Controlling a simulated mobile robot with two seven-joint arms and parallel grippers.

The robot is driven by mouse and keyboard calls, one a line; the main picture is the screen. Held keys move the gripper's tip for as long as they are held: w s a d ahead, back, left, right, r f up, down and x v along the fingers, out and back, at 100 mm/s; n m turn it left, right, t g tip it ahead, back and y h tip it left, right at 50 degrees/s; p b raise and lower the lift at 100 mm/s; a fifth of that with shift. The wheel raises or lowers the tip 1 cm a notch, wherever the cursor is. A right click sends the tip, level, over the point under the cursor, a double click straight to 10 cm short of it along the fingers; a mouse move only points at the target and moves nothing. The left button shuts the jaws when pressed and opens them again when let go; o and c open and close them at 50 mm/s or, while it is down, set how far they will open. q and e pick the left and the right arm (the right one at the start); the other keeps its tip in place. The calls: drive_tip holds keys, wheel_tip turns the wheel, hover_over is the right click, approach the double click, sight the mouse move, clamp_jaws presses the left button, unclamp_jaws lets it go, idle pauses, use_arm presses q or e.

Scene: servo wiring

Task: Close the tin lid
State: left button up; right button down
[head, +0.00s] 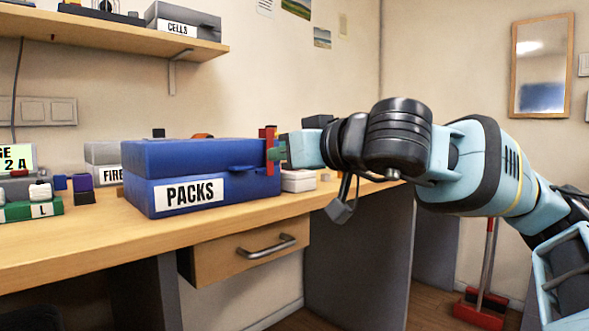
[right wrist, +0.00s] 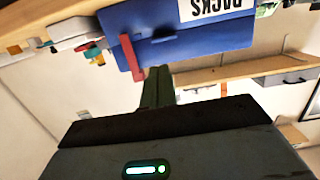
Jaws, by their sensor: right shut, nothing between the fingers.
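The blue tin (head: 150,197) with a white PACKS label stands on the wooden bench. Its blue lid (head: 200,152) lies level over the body, with a thin dark seam between them; I cannot tell whether it is fully seated. The tin also shows upside down in the right wrist view (right wrist: 200,40). My right gripper (head: 276,152) is shut and empty at the tin's right end, beside an upright red strip (head: 270,138). Its fingers also show in the right wrist view (right wrist: 158,80), close to the tin; contact is unclear. My left gripper is out of view.
The wooden bench (head: 100,236) has a drawer with a metal handle (head: 266,246) below its front edge. Grey boxes (head: 102,152) and a green box marked L (head: 30,210) stand left of the tin. A shelf (head: 110,30) with a CELLS box is above.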

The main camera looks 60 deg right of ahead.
drive_tip(key=shift+s+a+f+b, duration=0.1)
drive_tip(key=shift+s+a+f, duration=0.1)
drive_tip(key=shift+s, duration=0.25)
drive_tip(key=shift+s+a+f+b, duration=0.1)
drive_tip(key=shift+s+f, duration=0.05)
drive_tip(key=shift+s, duration=0.35)
drive_tip(key=shift+s+a+f+b, duration=0.1)
drive_tip(key=shift+s+a+f, duration=0.1)
drive_tip(key=shift+s, duration=0.25)
